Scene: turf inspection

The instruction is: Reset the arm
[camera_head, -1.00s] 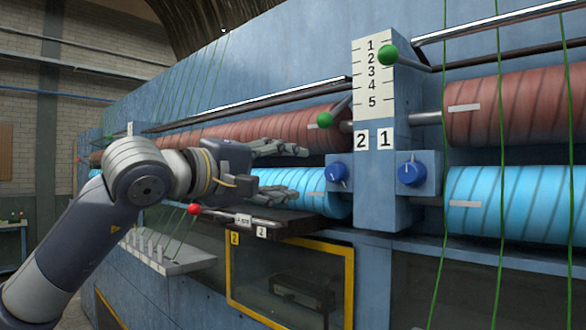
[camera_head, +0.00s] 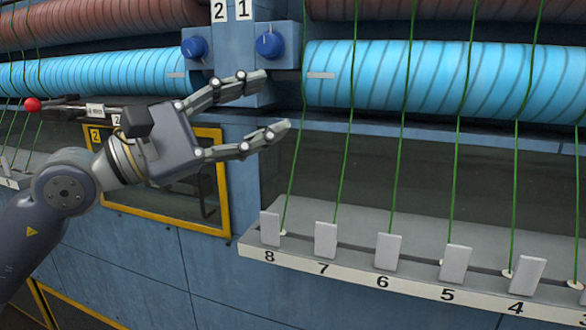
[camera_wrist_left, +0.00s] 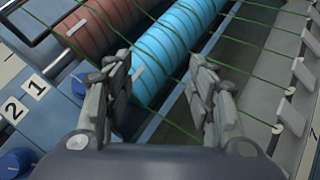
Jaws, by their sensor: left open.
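My left gripper (camera_head: 276,104) comes in from the left in the head view. Its fingers are spread, with nothing between them. It is in front of the blue machine, beside the lower blue roller (camera_head: 430,78). In the left wrist view my left gripper (camera_wrist_left: 160,95) shows both fingers apart and empty, with the blue roller (camera_wrist_left: 172,45) and green strands beyond them. My right gripper is in neither view.
Green strands (camera_head: 400,150) run down to a numbered ledge (camera_head: 350,272) with several grey tabs. Blue knobs (camera_head: 268,46) sit on the post above the gripper. A red-tipped lever (camera_head: 32,104) and a yellow-framed window (camera_head: 222,180) are at the left.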

